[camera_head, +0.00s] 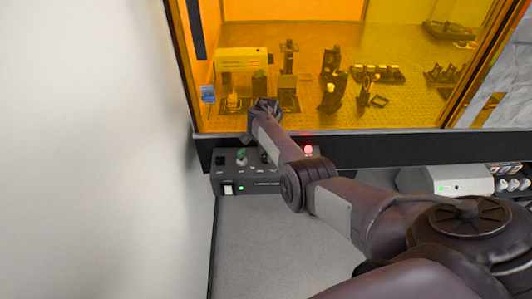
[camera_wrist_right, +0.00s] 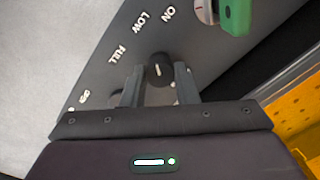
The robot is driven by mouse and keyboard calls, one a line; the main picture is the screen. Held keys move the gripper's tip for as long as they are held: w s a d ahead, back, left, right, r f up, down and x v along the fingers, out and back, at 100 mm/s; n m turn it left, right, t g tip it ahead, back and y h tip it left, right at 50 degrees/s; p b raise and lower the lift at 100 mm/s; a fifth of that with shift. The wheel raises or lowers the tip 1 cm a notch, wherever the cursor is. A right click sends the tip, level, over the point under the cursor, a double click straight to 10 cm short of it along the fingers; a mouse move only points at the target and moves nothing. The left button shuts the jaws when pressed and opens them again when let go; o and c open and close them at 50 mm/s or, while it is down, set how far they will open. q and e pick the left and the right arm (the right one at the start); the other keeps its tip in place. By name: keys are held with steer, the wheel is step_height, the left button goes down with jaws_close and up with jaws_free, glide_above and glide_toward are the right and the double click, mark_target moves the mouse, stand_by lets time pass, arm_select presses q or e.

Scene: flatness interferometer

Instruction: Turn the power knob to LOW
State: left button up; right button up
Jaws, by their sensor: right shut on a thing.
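The power knob (camera_wrist_right: 159,70) is a small round black knob with a short white line on its face. In the right wrist view it sits on a dark grey panel (camera_wrist_right: 95,62) between the fingertips of my right gripper (camera_wrist_right: 158,80). The gripper is shut on it. White words LOW and FULL are printed on the panel to the knob's upper left. The white line stands nearly upright in this view; I cannot tell which word it marks. In the head view my right arm covers part of the control box (camera_head: 222,172) and hides the fingertips. My left gripper is not in view.
A green-handled key (camera_wrist_right: 236,14) stands beside the word ON; it also shows in the head view (camera_head: 241,157). An orange window (camera_head: 300,90) rises behind.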

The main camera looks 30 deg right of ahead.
steer(key=o, duration=1)
steer(key=shift+r, duration=0.1)
steer(key=shift+r, duration=0.35)
step_height(320, 180, up, 7)
steer(key=shift+s+f, duration=0.1)
